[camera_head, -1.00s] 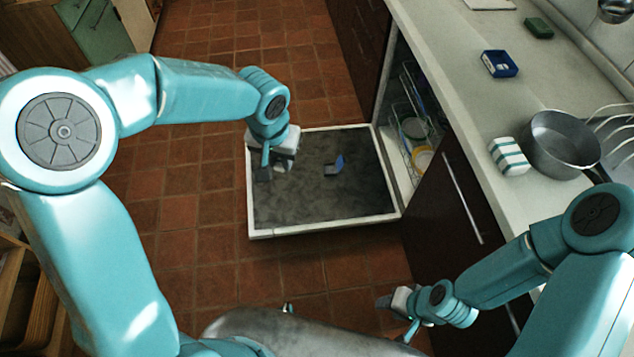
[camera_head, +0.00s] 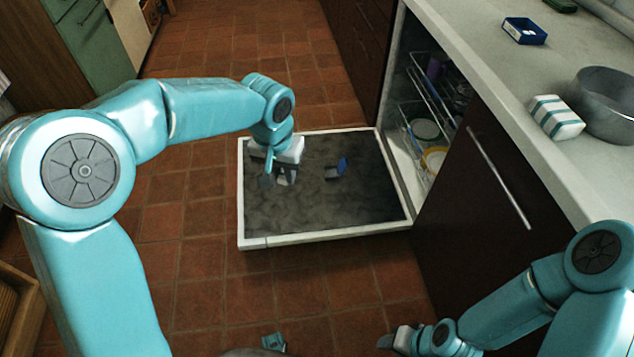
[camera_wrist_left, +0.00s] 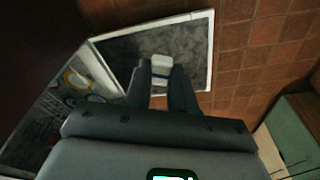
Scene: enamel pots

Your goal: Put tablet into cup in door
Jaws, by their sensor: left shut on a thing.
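The lowered dishwasher door (camera_head: 350,231) has a white rim and a dark inner panel. A small cup (camera_head: 332,173) with a raised blue flap sits near the middle of the panel. My left gripper (camera_head: 276,180) is above the left part of the door, to the left of the cup and apart from it. It is shut on a small white tablet (camera_wrist_left: 162,68), seen between the fingertips in the left wrist view. My right gripper (camera_head: 391,340) is low at the bottom of the head view; its jaws are too small to read.
Racks with dishes (camera_head: 425,130) stand inside the open cabinet right of the door. A dark cabinet front (camera_head: 480,215) is beside it. The counter holds a blue box (camera_head: 525,30), a striped block (camera_head: 556,117) and a grey pan (camera_head: 612,105).

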